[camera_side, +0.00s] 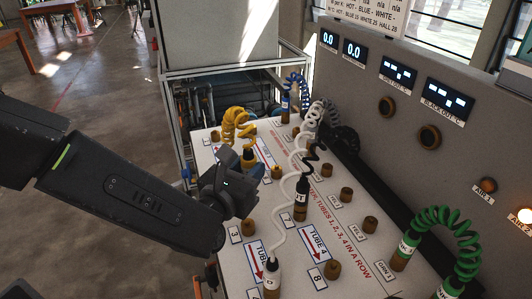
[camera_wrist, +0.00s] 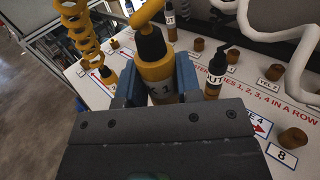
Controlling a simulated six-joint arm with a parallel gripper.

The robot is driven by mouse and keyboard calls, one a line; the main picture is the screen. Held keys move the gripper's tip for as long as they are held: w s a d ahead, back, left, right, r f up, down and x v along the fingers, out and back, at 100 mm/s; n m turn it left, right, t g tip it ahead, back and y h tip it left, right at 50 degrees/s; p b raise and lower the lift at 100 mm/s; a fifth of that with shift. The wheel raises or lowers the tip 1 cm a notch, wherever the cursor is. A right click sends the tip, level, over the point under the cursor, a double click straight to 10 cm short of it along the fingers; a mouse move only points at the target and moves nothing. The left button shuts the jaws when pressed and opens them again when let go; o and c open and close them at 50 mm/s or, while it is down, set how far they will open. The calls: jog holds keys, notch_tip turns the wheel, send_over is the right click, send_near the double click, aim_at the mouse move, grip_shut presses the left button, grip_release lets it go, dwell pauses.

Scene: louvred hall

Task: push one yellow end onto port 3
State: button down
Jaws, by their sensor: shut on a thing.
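My gripper (camera_wrist: 158,85) is shut on a yellow end (camera_wrist: 156,68) with a black collar, held between blue jaws in the wrist view. Its lower tip is largely hidden by my gripper. In the side view my gripper (camera_side: 240,180) is over the left part of the white panel, and a black-collared end (camera_side: 248,157) of the yellow coil (camera_side: 236,117) shows just above it. A second yellow end (camera_wrist: 104,74) stands on the panel left of the jaws in the wrist view. A brown port (camera_side: 248,228), beside a small label that looks like 3, appears bare, nearer the side camera than my gripper.
A white end (camera_side: 272,277) stands at the panel's near edge. Several brown ports, including one by label 8 (camera_side: 332,270), are bare. Green-tube ends (camera_side: 405,250) stand at right, below the grey console.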

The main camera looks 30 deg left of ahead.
jog(key=shift+s+a+f, duration=0.1)
jog(key=shift+s+f, duration=0.15)
jog(key=shift+f, duration=0.9)
jog(key=shift+s+f, duration=0.2)
jog(key=shift+f, duration=0.95)
jog(key=shift+s+a+f, duration=0.1)
jog(key=shift+s+f, duration=0.15)
jog(key=shift+f, duration=0.9)
jog(key=shift+f, duration=0.15)
jog(key=shift+f, duration=1.4)
jog(key=c, duration=0.7)
grip_release()
